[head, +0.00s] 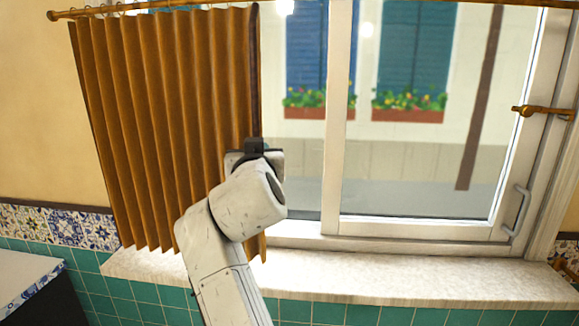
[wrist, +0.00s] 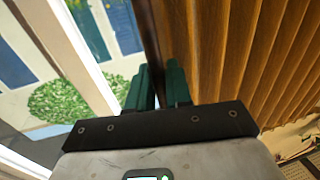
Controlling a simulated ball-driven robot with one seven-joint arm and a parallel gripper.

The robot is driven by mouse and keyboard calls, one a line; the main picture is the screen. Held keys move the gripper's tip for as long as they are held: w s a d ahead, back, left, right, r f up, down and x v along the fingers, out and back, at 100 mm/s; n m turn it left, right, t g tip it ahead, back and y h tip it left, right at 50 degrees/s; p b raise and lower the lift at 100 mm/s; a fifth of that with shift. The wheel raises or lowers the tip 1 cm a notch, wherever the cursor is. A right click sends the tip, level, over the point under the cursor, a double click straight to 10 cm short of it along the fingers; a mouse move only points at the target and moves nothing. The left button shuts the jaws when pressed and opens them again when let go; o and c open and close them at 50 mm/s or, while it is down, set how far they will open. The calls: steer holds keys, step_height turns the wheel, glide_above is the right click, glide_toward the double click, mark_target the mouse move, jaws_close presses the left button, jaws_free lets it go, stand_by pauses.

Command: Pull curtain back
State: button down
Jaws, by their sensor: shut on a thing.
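The brown pleated curtain (head: 165,120) hangs from a rod over the left part of the window, gathered to the left. Its right edge has a dark strip (head: 255,70). My gripper (head: 254,148) is at this right edge, at about mid-height. In the wrist view the green fingers (wrist: 160,84) are shut on the curtain's dark edge strip (wrist: 147,35), and the curtain's folds (wrist: 235,50) spread to the right. My arm hides part of the curtain's lower right in the head view.
The window (head: 415,110) to the right is uncovered, with a handle (head: 516,212) on its frame. A pale sill (head: 400,275) runs below. A wooden holder (head: 540,111) sticks out at the right. A white-topped counter (head: 28,280) stands at the lower left.

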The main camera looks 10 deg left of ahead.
steer(key=shift+a, duration=1.2)
steer(key=c, duration=1.2)
jaws_free()
steer(key=s, duration=0.3)
steer(key=s+d+b, duration=0.1)
steer(key=s, duration=0.3)
steer(key=s+d+b, duration=0.1)
steer(key=s, duration=0.2)
steer(key=shift+s+d, duration=0.1)
steer(key=shift+s, duration=0.15)
